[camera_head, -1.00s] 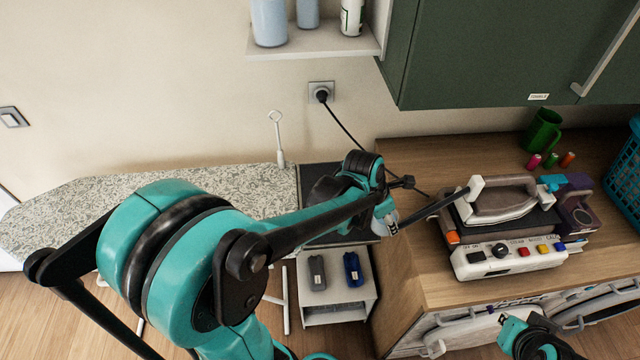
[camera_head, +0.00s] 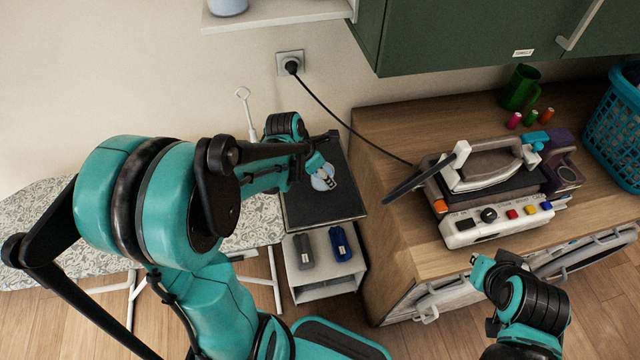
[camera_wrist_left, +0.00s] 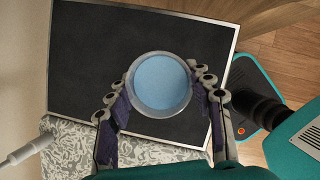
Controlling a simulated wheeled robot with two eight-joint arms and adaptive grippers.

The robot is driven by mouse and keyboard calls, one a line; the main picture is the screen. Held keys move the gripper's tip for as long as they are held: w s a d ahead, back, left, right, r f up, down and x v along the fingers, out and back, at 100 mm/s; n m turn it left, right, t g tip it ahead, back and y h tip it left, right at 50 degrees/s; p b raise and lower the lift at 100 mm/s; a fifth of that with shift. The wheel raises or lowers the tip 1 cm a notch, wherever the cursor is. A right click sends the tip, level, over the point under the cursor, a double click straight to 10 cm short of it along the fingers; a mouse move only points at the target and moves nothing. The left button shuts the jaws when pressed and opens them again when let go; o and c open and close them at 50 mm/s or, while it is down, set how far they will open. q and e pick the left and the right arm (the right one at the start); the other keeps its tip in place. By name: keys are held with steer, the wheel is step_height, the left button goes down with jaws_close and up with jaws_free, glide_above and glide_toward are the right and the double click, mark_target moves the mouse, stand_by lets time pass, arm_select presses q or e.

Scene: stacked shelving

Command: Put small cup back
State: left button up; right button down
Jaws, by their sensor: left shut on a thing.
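A small round cup (camera_wrist_left: 162,82), pale with a light blue inside, sits between the fingers of my left gripper (camera_wrist_left: 163,92) in the left wrist view. The gripper is shut on it. In the head view the cup (camera_head: 321,183) shows partly behind my left gripper (camera_head: 325,171), over the dark top of a small shelf unit (camera_head: 320,208). I cannot tell whether the cup touches that top. My right gripper (camera_head: 475,261) is low at the right, in front of the wooden counter; its fingers are too small to read.
The wooden counter (camera_head: 385,128) holds an iron on its station (camera_head: 490,195), a green mug (camera_head: 522,88), thread spools and a blue basket (camera_head: 612,125). A power cord (camera_head: 350,128) runs to the wall socket. A patterned ironing board (camera_head: 30,200) stands at the left.

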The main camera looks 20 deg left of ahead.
mark_target(320, 183)
arm_select(q)
steer(key=shift+a+f, duration=0.3)
steer(key=shift+f, duration=0.05)
steer(key=shift+f+b, duration=0.8)
steer(key=shift+f, duration=1.05)
steer(key=shift+f, duration=0.1)
steer(key=o, duration=1.4)
